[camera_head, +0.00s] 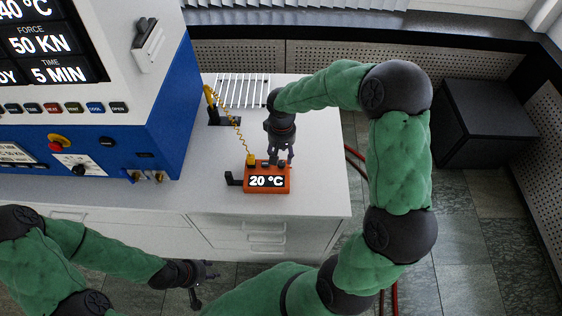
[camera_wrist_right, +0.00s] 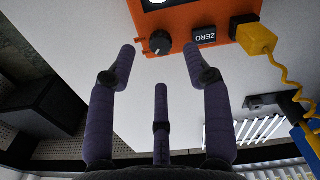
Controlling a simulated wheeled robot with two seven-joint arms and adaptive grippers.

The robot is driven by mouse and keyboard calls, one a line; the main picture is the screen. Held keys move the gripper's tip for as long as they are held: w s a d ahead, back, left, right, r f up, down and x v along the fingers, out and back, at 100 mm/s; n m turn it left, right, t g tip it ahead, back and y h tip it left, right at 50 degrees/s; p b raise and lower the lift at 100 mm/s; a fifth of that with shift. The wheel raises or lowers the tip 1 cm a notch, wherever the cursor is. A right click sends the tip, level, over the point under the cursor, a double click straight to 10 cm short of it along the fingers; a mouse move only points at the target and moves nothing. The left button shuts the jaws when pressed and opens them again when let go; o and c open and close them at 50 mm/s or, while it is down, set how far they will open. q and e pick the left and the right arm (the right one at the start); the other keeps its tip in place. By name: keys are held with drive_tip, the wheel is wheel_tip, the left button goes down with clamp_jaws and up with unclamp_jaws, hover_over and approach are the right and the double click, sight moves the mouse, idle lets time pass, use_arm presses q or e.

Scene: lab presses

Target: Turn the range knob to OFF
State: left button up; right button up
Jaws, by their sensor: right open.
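The orange meter (camera_head: 267,185) stands on the light bench and its display reads 20 °C. In the right wrist view its orange top (camera_wrist_right: 185,18) shows a round dark range knob (camera_wrist_right: 160,43) and a dark ZERO button (camera_wrist_right: 204,36) beside it. The knob's setting is too small to read. My right gripper (camera_head: 279,160) points down over the meter. In the wrist view its fingers are spread, with the knob seen between the tips and nothing held. My left gripper (camera_head: 199,284) hangs low in front of the bench, away from the meter; its jaw opening is unclear.
A yellow plug (camera_head: 251,160) with a coiled yellow cord joins the meter to a yellow-handled probe (camera_head: 210,100) in a black stand. A blue and white press (camera_head: 160,120) stands at the left. The bench right of the meter (camera_head: 322,170) is clear.

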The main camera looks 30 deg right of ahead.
sight(281, 163)
wheel_tip(281, 163, down, 5)
drive_tip(key=shift+f+b, duration=0.1)
drive_tip(key=shift+b, duration=0.45)
clamp_jaws()
